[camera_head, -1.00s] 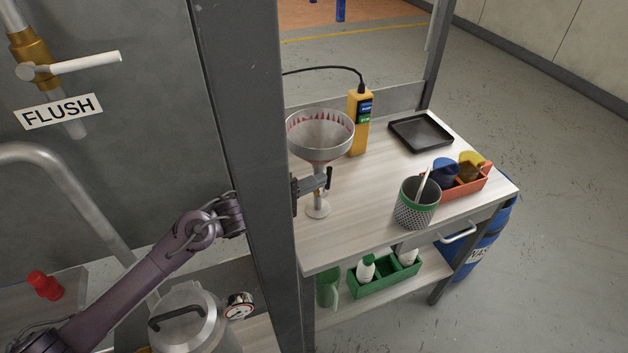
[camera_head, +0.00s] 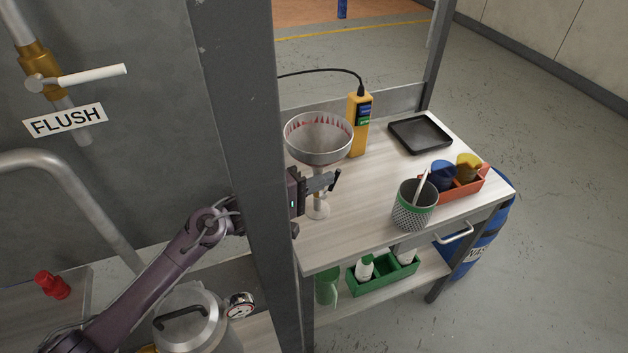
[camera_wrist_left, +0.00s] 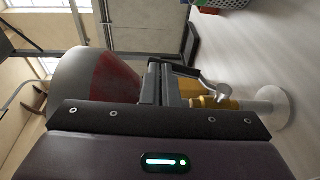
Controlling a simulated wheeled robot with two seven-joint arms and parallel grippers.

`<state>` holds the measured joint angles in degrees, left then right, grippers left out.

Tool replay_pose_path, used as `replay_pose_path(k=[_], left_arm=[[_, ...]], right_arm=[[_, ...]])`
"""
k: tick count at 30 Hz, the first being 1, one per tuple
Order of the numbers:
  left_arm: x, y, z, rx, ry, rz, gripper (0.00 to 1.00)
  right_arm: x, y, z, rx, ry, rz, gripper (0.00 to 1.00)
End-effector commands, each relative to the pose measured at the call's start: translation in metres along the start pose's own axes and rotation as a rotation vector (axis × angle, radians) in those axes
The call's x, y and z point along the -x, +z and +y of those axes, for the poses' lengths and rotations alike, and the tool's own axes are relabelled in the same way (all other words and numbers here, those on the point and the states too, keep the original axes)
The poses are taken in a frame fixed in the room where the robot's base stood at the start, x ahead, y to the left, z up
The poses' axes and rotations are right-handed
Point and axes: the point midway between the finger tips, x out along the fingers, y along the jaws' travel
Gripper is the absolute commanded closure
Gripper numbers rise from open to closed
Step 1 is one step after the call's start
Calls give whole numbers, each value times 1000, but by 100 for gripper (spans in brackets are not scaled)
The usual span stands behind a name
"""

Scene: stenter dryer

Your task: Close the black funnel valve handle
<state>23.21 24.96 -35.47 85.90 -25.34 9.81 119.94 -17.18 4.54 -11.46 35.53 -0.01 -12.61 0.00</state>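The metal funnel (camera_head: 319,138), with red marks inside its bowl, stands upright on a stem with a round foot (camera_head: 318,210) on the bench. In the left wrist view its bowl (camera_wrist_left: 88,75) is at the left, with a brass valve body (camera_wrist_left: 212,102) on the stem. A grey, bent valve lever (camera_wrist_left: 214,87) runs from the valve toward my fingers; I cannot make out its black part. My left gripper (camera_head: 322,182) is at the stem just below the bowl, its fingers (camera_wrist_left: 162,85) close together beside the lever. Whether they grip it is unclear. My right gripper is out of view.
A grey post (camera_head: 245,150) stands in front of my left wrist. A yellow device (camera_head: 358,125) is behind the funnel. A mesh cup (camera_head: 412,208), a red caddy (camera_head: 470,190) and a black tray (camera_head: 420,134) are on the bench (camera_head: 365,185). Bare bench lies before the funnel.

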Motion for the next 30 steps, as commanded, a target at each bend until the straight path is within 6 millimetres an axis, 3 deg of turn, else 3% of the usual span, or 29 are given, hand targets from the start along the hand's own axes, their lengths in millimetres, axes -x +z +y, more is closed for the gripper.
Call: replay_pose_path(k=[13,30], left_arm=[[-24,5,4,1,3,0,100],[-30,6,2,0,1,-1,100]], right_arm=[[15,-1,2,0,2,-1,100],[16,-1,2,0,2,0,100]])
